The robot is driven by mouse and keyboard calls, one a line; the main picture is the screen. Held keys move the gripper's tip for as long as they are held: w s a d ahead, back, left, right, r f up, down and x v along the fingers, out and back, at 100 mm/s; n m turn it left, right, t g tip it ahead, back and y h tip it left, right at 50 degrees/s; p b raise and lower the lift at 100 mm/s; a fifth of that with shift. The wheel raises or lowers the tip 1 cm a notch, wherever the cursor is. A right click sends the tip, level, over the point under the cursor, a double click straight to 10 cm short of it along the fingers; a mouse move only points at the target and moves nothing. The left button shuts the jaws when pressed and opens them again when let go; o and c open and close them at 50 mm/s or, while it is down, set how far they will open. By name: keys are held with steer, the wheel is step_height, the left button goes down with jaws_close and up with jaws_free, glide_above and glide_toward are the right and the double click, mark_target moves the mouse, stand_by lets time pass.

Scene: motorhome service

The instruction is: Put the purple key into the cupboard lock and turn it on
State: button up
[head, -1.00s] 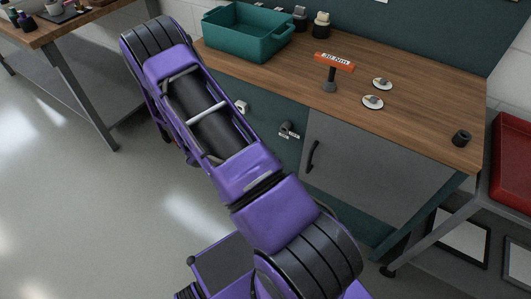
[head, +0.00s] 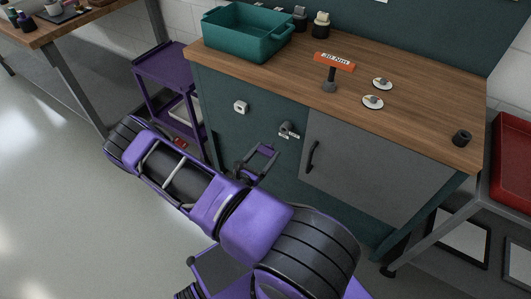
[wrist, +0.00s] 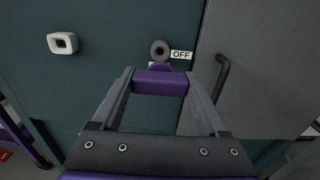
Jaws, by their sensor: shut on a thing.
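The purple key (wrist: 160,83) is held crosswise between the two fingertips of my gripper (wrist: 160,88) in the wrist view; its front end points toward the lock. My gripper also shows in the head view (head: 258,164), low in front of the cabinet. The cupboard lock (wrist: 160,50) is a dark round ring on the green panel, just above the key in the wrist view. A white label (wrist: 181,55) beside it reads OFF. In the head view the lock (head: 287,128) is above and right of my gripper. The key appears apart from the lock; the exact gap is unclear.
A grey door (head: 368,168) with a black handle (head: 313,157) is right of the lock. A white square fitting (head: 240,107) is left of it. A purple cart (head: 165,62) stands left of the cabinet. The worktop holds a teal bin (head: 247,32) and a torque tool (head: 332,66).

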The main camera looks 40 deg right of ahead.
steer(key=shift+b+x, duration=0.5)
steer(key=shift+x, duration=2.35)
steer(key=shift+d, duration=0.15)
steer(key=shift+x, duration=1.75)
steer(key=o, duration=1.2)
steer(key=shift+o, duration=0.2)
steer(key=v, duration=1.7)
steer(key=shift+a, duration=0.25)
steer(key=shift+r, duration=0.15)
